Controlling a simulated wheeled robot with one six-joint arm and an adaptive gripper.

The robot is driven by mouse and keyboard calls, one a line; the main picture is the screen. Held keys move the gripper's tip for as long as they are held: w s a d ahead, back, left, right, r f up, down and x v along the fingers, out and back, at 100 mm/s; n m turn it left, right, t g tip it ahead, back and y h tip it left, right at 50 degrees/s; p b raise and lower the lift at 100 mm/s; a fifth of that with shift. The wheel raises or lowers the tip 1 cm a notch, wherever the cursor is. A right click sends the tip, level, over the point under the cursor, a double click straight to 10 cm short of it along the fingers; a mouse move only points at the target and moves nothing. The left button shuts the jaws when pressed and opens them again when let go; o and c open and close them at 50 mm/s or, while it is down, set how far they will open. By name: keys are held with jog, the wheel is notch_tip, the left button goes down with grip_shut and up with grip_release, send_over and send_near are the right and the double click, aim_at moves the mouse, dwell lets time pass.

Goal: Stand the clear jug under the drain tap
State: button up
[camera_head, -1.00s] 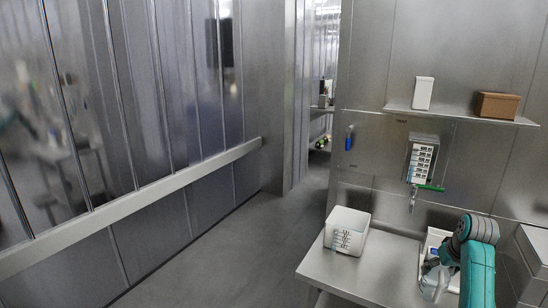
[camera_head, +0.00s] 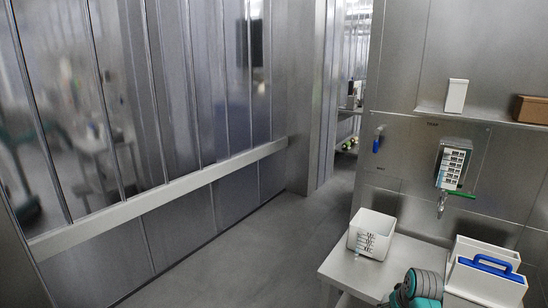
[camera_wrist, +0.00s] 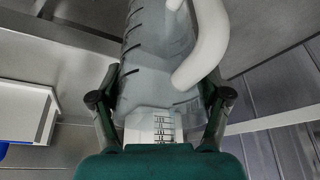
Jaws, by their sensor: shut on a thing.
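The clear jug (camera_wrist: 150,65), with graduation marks and a thick white handle (camera_wrist: 205,45), is between the two dark fingers of my gripper (camera_wrist: 160,105) in the wrist view. My gripper is shut on its body. In the head view only a teal and grey part of my arm shows at the bottom edge, and the jug is not visible there. The drain tap (camera_head: 442,205) is on the back wall, with a green lever (camera_head: 462,194), below a box with labelled rows (camera_head: 453,165). The space under the tap's spout is clear of the jug.
A white bin (camera_head: 358,238) stands on the left of the metal table (camera_head: 340,267). A white caddy with a blue handle (camera_head: 490,264) stands on its right; its edge shows in the wrist view (camera_wrist: 25,90). A shelf (camera_head: 478,117) holds a white box and a brown box.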

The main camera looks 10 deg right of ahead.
jog(key=s+a+f+n, duration=0.1)
jog(key=s+a+f, duration=0.2)
jog(key=a, duration=0.7)
jog(key=s+a+f+n, duration=0.1)
jog(key=s+a+f, duration=0.2)
jog(key=a+f, duration=0.4)
jog(key=s+a+f+n+y, duration=0.1)
jog(key=a+f, duration=0.5)
jog(key=a, duration=0.8)
jog(key=shift+s+n, duration=0.3)
jog(key=shift+s, duration=0.6)
